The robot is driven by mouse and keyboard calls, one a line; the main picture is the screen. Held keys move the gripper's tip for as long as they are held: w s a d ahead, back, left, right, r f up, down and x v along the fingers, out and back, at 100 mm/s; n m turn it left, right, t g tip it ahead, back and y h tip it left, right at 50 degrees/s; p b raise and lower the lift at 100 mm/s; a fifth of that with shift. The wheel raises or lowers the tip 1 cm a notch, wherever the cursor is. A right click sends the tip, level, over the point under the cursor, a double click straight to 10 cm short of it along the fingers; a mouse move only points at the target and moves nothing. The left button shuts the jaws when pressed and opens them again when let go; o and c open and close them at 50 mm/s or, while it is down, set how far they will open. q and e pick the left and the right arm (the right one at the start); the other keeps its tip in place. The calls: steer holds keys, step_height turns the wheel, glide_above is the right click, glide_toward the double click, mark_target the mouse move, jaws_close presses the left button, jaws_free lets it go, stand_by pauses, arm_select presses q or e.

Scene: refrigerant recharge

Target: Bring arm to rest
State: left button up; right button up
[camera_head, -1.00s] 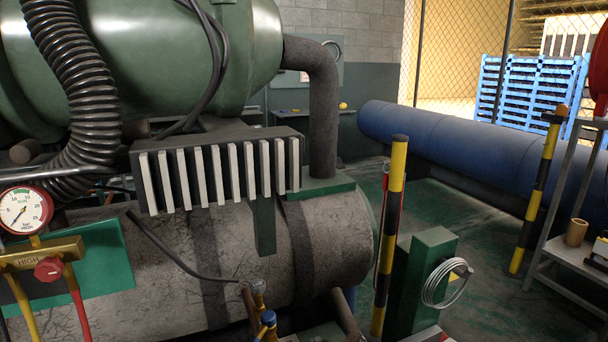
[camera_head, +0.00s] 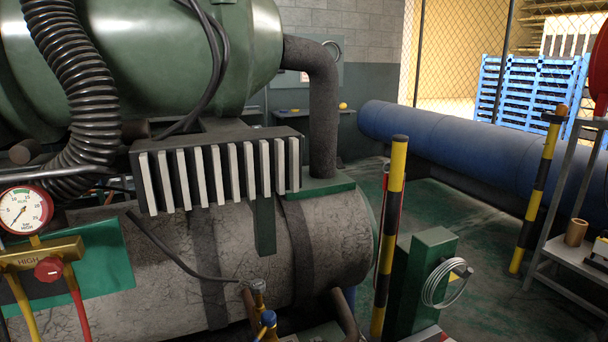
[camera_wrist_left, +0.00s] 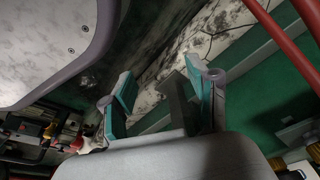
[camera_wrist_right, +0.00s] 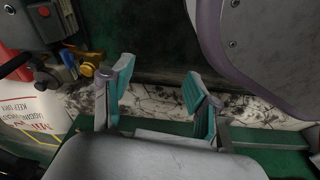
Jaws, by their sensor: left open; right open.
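My left gripper (camera_wrist_left: 163,98) is in the left wrist view, with its two teal-padded fingers apart and nothing between them. Behind it are a cracked pale surface and green beams. My right gripper (camera_wrist_right: 160,98) is in the right wrist view, also open and empty. A cracked pale surface (camera_wrist_right: 262,110) and a green beam show behind its fingers. Neither gripper shows in the head view. The gauge (camera_head: 24,210) with a red rim sits on a brass manifold (camera_head: 45,255) at the left of the head view.
A grey cracked tank (camera_head: 330,235) lies under a green vessel (camera_head: 150,60). A yellow-black post (camera_head: 390,230) and a green box (camera_head: 425,270) with a coiled cable stand to its right. A red-and-white cylinder (camera_wrist_right: 40,115) shows in the right wrist view. A shelf (camera_head: 575,265) stands at far right.

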arm_select(q)
steer(key=s+a+r+g+p, duration=0.1)
steer(key=s+a+p, duration=0.1)
steer(key=s+p, duration=1.3)
steer(key=shift+s+a+r, duration=0.15)
steer(key=shift+a+r, duration=0.2)
steer(key=shift+a, duration=0.05)
arm_select(e)
steer(key=s+d+r, duration=0.1)
steer(key=s, duration=0.6)
steer(key=s+d+r+g, duration=0.1)
steer(key=s+r, duration=0.1)
steer(key=s, duration=0.5)
steer(key=shift+d+r, duration=0.3)
